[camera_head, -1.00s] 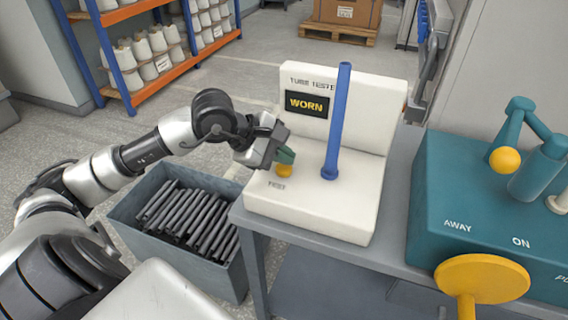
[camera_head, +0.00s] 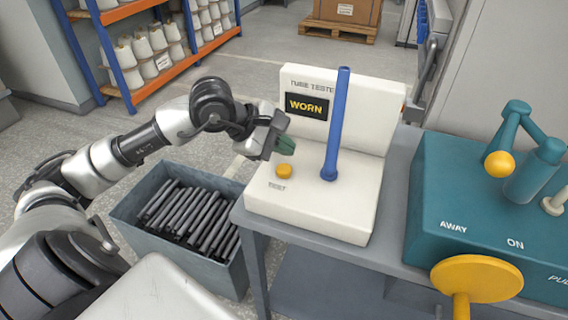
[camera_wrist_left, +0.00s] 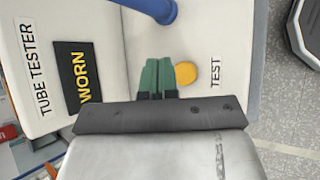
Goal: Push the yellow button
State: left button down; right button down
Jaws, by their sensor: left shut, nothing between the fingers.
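The yellow button (camera_head: 284,171) sits on the base of the white tube tester (camera_head: 313,207), above the word TEST. It also shows in the left wrist view (camera_wrist_left: 186,73), just to the right of my fingertips. My left gripper (camera_head: 286,146) is shut and empty, with green fingertips (camera_wrist_left: 157,77). In the head view it is above and behind the button, apart from it. The tester's dark display (camera_head: 307,105) reads WORN. A blue tube (camera_head: 337,125) stands upright on the tester's base, right of the button. My right gripper is not in view.
A grey bin (camera_head: 219,272) of dark rods stands on the floor left of the table (camera_head: 257,222). A teal machine (camera_head: 437,190) with a yellow-knobbed lever (camera_head: 499,164) and a yellow disc (camera_head: 477,279) is at the right. A shelf (camera_head: 133,97) holds several white cones.

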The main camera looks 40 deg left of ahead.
pick_arm(q)
jog(key=shift+r, duration=0.35)
jog(key=shift+r+p, duration=0.45)
jog(key=shift+r, duration=0.1)
jog(key=shift+r+p, duration=0.3)
jog(key=shift+r, duration=0.3)
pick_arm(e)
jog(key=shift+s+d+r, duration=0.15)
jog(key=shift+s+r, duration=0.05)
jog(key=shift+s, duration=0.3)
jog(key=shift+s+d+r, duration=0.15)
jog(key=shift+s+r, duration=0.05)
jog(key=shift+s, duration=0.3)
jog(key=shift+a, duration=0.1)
